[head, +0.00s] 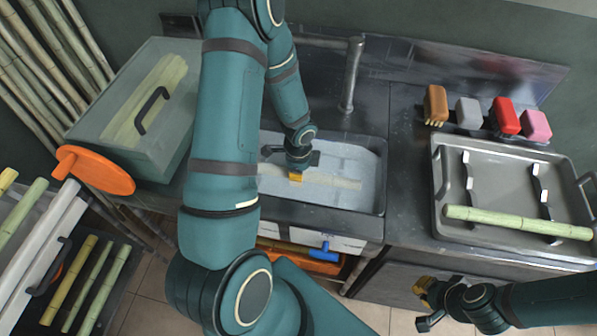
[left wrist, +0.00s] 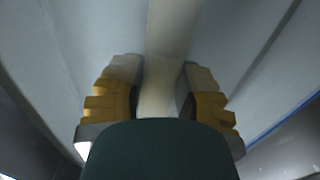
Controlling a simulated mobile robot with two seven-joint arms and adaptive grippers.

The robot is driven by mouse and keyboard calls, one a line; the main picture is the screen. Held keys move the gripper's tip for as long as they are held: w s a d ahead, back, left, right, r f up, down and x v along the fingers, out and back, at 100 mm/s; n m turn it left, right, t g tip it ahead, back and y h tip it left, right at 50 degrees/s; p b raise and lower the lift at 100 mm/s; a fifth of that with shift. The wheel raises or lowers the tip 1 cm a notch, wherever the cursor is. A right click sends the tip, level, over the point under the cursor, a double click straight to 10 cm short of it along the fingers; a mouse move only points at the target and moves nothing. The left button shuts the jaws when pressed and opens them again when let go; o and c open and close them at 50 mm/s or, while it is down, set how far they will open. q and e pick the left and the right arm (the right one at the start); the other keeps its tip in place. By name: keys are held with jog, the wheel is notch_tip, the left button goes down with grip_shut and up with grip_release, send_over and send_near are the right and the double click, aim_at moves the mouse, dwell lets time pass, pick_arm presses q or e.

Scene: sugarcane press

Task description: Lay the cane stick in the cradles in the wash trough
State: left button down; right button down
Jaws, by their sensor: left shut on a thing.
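A pale cane stick (head: 335,181) lies lengthwise in the basin of cloudy water, the wash trough (head: 378,170). My left gripper (head: 297,175) reaches down into the trough and is shut on this stick near its left part. In the left wrist view the stick (left wrist: 168,40) runs between the two yellow-padded fingers (left wrist: 158,90). Any cradles under the stick are hidden by the water and gripper. My right gripper (head: 424,304) hangs in front of the counter, fingers apart and empty.
A grey tray (head: 448,150) on the right holds two metal brackets (head: 540,184) and a green cane stick (head: 518,222). Coloured brushes (head: 505,116) stand behind it. A tap (head: 352,75) rises behind the trough. A lidded clear box (head: 150,105) and an orange disc (head: 98,171) are left.

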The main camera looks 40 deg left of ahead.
pick_arm(q)
jog(key=shift+f, duration=0.1)
grip_release()
dwell(0.4)
jog(key=shift+r+p, duration=2.85)
jog(key=shift+r, duration=0.65)
